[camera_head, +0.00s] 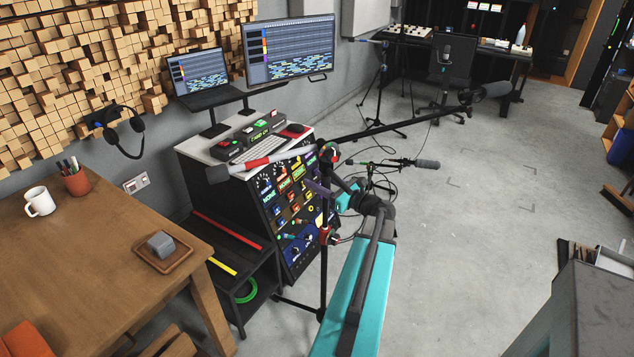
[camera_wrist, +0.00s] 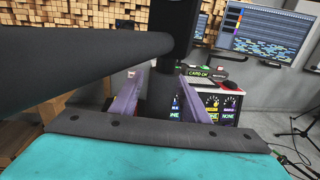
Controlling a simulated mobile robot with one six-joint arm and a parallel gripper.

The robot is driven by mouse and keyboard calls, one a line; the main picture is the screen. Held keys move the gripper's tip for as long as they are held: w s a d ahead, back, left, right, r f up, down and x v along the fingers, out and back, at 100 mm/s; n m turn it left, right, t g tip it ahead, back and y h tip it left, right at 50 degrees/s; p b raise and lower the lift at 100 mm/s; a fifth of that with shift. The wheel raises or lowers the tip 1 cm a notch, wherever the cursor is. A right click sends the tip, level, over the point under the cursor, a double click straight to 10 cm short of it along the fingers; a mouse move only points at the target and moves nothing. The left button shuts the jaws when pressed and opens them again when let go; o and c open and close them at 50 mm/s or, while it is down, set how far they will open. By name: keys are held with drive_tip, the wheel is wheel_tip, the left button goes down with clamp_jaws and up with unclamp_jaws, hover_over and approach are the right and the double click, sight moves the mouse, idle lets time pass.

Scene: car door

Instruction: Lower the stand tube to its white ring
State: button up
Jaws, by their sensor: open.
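The microphone stand (camera_head: 324,270) is dark and upright in the middle of the head view, with a long boom across its top. A red-and-black collar (camera_head: 328,236) sits partway up its tube. I cannot make out a white ring on the tube. My gripper (camera_head: 322,190) is at the upper tube, below the boom joint, partly hidden by my arm. In the wrist view, my gripper's purple fingers (camera_wrist: 158,80) are spread, with the dark upright tube (camera_wrist: 161,97) between them, showing gaps at the sides. The thick black boom (camera_wrist: 80,68) crosses the left of that view.
A mixing console (camera_head: 292,200) stands left of the stand, with monitors (camera_head: 290,50) behind. A small microphone (camera_head: 427,164) is just right of the stand. A wooden table (camera_head: 90,250) is at left, a grey cabinet (camera_head: 600,305) at lower right. Floor at right is mostly clear.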

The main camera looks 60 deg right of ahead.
drive_tip(key=s+a+b, duration=0.2)
drive_tip(key=s, duration=1.1)
drive_tip(key=shift+s+b, duration=0.35)
idle(0.4)
